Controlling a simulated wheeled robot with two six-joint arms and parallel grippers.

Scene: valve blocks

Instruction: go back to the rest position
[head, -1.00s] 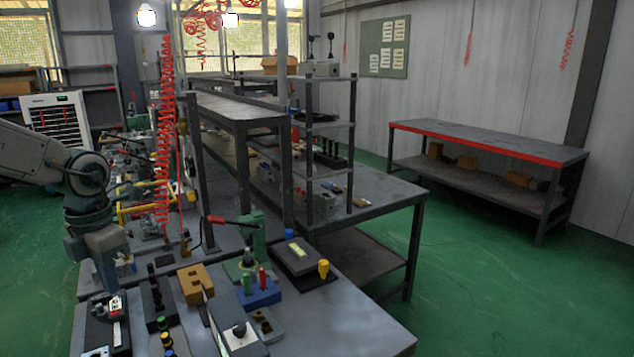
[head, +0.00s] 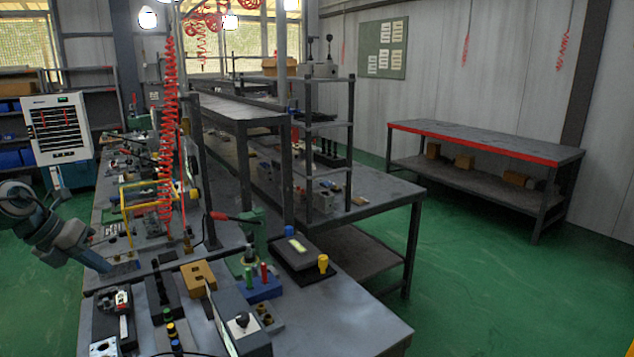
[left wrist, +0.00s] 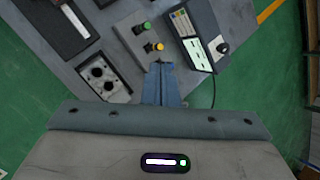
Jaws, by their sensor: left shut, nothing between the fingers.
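My left gripper (head: 106,268) is at the left edge of the workbench (head: 350,318) in the head view, with its arm reaching in from the left. In the left wrist view its fingers (left wrist: 161,68) are together with nothing between them, and the bench is below. The brown block (head: 196,274), the black block (head: 161,294) and the blue block with green and red pegs (head: 261,289) stand on the bench, apart from the gripper. My right gripper is not in view.
A control box with a knob (head: 239,325) stands near the front; it also shows in the left wrist view (left wrist: 192,30). A red coiled hose (head: 168,150) hangs over the bench behind the gripper. Green floor (head: 45,320) is free at left.

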